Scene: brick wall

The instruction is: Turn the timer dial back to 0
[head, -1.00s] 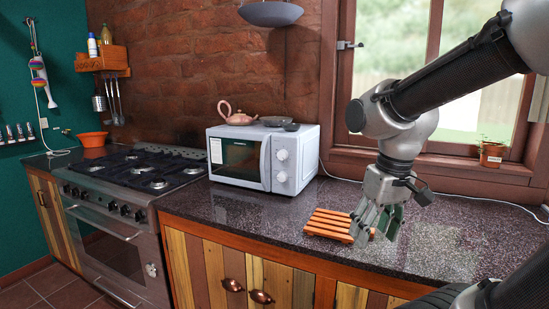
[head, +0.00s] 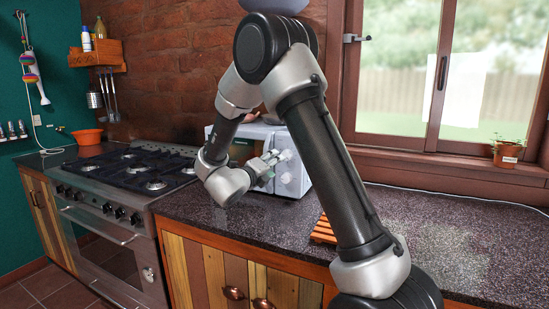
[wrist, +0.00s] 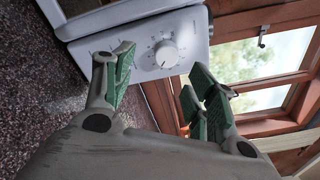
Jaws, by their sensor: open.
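The white microwave (head: 296,190) stands on the counter, partly hidden by my arm. Its control face shows in the wrist view (wrist: 185,25), turned sideways. A round white dial (wrist: 165,53) with printed marks around it lies ahead, between my fingers in the picture. Marks of a second dial show beside the left finger, which covers most of it. I cannot tell which dial is the timer, nor read the setting. My gripper (wrist: 162,75) is open and empty, with green pads, and appears short of the dials. In the head view my gripper (head: 270,162) is in front of the microwave's control side.
The stove (head: 135,170) stands left of the microwave. A slatted wooden rack (head: 322,231) lies on the counter, partly behind my arm. A potted plant (head: 507,153) stands by the window at the right. The counter right of the rack is clear.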

